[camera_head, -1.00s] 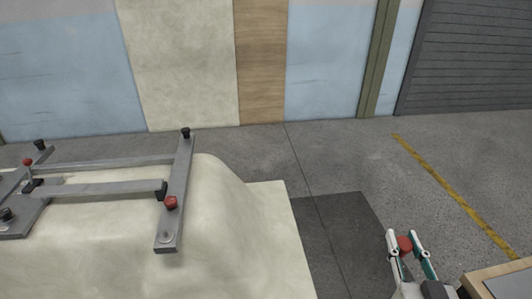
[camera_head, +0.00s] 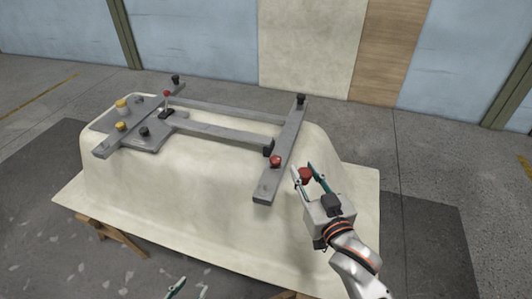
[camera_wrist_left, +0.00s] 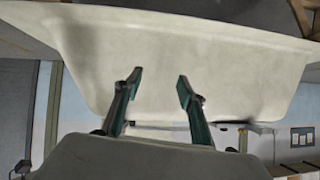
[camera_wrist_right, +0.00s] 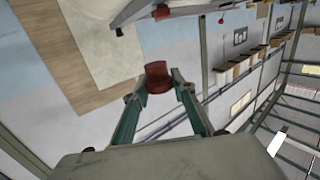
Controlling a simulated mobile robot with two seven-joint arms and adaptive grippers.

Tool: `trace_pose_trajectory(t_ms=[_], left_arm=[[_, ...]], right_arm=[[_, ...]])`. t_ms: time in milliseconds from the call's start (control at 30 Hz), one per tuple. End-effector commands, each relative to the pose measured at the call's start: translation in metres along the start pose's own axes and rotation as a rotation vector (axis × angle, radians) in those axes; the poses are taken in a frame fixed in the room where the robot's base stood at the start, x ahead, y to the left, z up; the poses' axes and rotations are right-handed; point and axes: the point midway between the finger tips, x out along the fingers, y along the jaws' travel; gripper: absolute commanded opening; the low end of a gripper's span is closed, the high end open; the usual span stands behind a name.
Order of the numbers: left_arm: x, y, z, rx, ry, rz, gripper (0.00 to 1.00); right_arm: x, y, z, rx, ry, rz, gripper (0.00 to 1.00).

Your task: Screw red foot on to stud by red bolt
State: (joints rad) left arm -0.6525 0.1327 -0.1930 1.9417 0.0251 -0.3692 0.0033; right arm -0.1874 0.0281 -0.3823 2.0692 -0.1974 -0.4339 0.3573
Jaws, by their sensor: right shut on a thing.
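My right gripper (camera_head: 303,170) is shut on the red foot (camera_head: 305,177), just right of the right crossbar. The foot also shows between its fingertips in the right wrist view (camera_wrist_right: 157,78). The red bolt (camera_head: 275,161) sits on the right crossbar (camera_head: 286,142) of the grey frame. A small round stud (camera_head: 265,187) shows faintly near that bar's front end. The held foot is apart from the bar.
The frame rests on the cream upturned bathtub shell (camera_head: 190,200). A second red-topped piece (camera_head: 167,93), yellow knobs (camera_head: 121,127) and black knobs (camera_head: 300,99) stand on the frame. A wooden support (camera_head: 112,237) is under the shell. Floor right of the shell is clear.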

Motion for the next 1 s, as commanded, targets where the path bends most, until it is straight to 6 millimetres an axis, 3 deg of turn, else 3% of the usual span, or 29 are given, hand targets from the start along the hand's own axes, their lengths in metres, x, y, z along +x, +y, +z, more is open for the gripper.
trace_pose_trajectory(t_ms=[100, 300, 1000], left_arm=[[-0.011, -0.009, -0.009, 0.000, -0.014, -0.011, 0.40], [-0.017, -0.010, -0.007, -0.005, -0.038, -0.014, 0.40], [-0.015, -0.009, -0.003, -0.008, -0.039, -0.014, 0.40]], right_arm=[[0.035, -0.040, -0.010, -0.011, 0.000, -0.092, 0.04], [0.065, -0.077, -0.006, -0.012, -0.001, -0.181, 0.04], [0.069, -0.085, 0.003, -0.010, -0.002, -0.199, 0.04]])
